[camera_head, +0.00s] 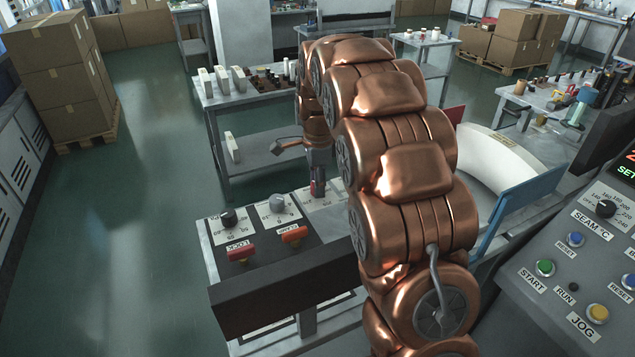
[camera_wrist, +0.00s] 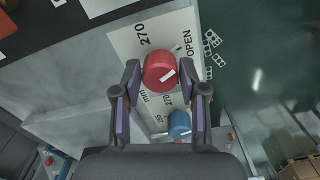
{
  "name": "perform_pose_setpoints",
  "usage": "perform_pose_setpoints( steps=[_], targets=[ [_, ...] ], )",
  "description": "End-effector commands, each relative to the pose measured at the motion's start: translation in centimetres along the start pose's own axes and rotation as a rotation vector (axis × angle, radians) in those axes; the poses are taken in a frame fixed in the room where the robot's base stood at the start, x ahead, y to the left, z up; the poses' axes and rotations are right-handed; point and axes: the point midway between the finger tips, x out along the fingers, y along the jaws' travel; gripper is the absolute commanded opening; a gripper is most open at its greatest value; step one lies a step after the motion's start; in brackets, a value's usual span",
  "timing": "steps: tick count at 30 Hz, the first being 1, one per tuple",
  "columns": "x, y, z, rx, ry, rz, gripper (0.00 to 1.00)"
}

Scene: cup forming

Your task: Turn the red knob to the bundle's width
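The red knob (camera_wrist: 159,72) is in the upper middle of the wrist view, with a small white mark on its lower right. It sits on a white scale plate (camera_wrist: 125,42) printed with "270", "mm" and "OPEN". My gripper (camera_wrist: 160,66) is open, with one finger on each side of the knob and a visible gap on both sides. In the head view my gripper (camera_head: 318,182) points down at the far end of the control panel, where it largely hides the knob. I cannot make out the bundle with certainty.
A blue knob (camera_wrist: 180,125) stands close below the red one in the wrist view. On the panel in the head view are a black knob (camera_head: 229,218), a grey knob (camera_head: 277,203), a red lever (camera_head: 240,253) and an orange lever (camera_head: 294,234). A blue plate (camera_head: 518,208) stands right of my arm.

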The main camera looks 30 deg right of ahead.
Motion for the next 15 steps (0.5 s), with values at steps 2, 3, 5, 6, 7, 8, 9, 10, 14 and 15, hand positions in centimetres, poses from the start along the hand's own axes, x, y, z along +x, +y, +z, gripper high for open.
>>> perform_pose_setpoints(
  steps=[2, 3, 5, 6, 7, 8, 9, 10, 14, 15],
  targets=[
    [-0.01, -0.01, 0.0, 0.0, 0.0, 0.0, 0.31],
    [-0.01, -0.01, 0.0, 0.0, 0.0, 0.0, 0.26],
    [-0.01, 0.0, 0.0, 0.0, 0.0, 0.0, 0.2],
    [-0.01, 0.0, 0.0, 0.0, 0.0, 0.0, 0.16],
    [-0.01, 0.0, 0.0, 0.0, 0.0, 0.0, 0.13],
    [-0.01, 0.0, 0.0, 0.0, 0.0, 0.0, 0.1],
    [-0.01, 0.0, 0.0, 0.0, 0.0, 0.0, 0.06],
    [-0.01, 0.0, 0.0, 0.0, 0.0, 0.0, 0.03],
    [0.02, 0.0, 0.0, -0.003, 0.0, 0.0, 0.02],
    [0.03, 0.0, 0.0, -0.007, 0.0, 0.0, 0.02]
  ],
)
